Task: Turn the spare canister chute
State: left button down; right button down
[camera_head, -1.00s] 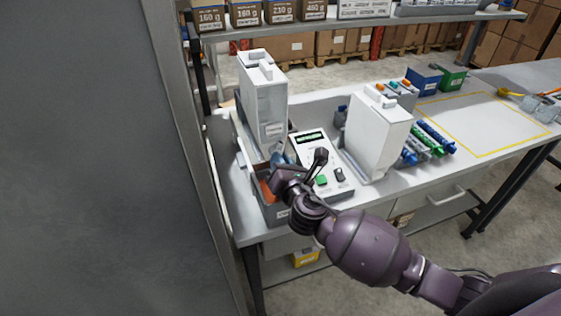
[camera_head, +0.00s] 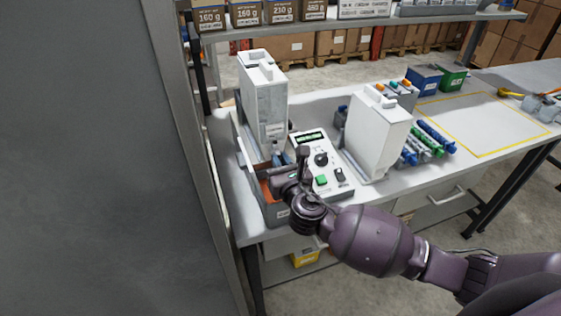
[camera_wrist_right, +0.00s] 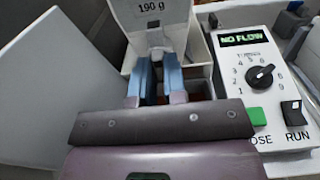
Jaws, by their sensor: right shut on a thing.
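A tall white canister (camera_head: 263,95) stands upright at the left of the bench; its label in the right wrist view reads 190 g (camera_wrist_right: 150,8). A pale chute piece (camera_wrist_right: 156,50) shows under its front. My right gripper (camera_head: 279,159) reaches to the canister's lower front. In the right wrist view, its two blue-tipped fingers (camera_wrist_right: 158,72) stand on either side of the chute piece, shut on it; the exact contact is partly hidden. A second white canister (camera_head: 377,135) stands upright right of the control panel. My left gripper is not in view.
The control panel (camera_wrist_right: 262,50) reads NO FLOW and has a black dial, a green button and a RUN switch. A grey bin (camera_head: 275,212) sits under the gripper. Coloured tubes (camera_head: 432,140) lie at the right. A yellow-outlined area (camera_head: 485,120) is clear.

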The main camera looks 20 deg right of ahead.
jog(key=c, duration=1.2)
grip_release()
jog(key=shift+o, duration=0.2)
jog(key=s+b, duration=0.1)
jog(key=s, duration=1)
jog(key=shift+d, duration=0.2)
jog(key=shift+w, duration=0.1)
